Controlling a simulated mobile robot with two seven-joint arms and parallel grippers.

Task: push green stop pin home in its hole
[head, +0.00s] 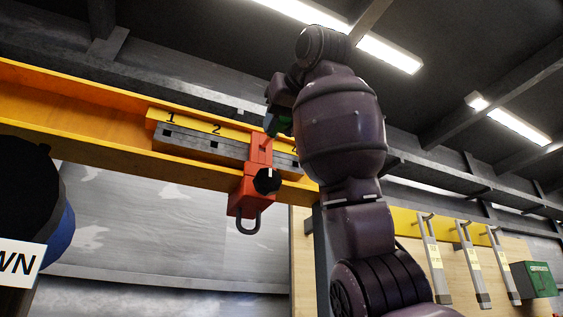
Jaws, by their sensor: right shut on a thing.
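The green stop pin (285,125) shows only as a small green patch at my right gripper (273,119), which is shut on it. Both are at the upper edge of the numbered grey bar (190,144) on the beam, just above and right of the red trolley's top. The bar has dark square holes near the numbers 1 and 2; a 4 shows partly beside my arm. The hole at the pin is hidden, so I cannot tell how deep the pin sits. My left gripper is not in view.
The red trolley (251,190) with a black knob (267,180) and a dark hook hangs on the yellow beam (75,100). A dark round object and a white sign reading "WN" (20,263) are at left. Grey hanging tools and a green box (538,280) are at right.

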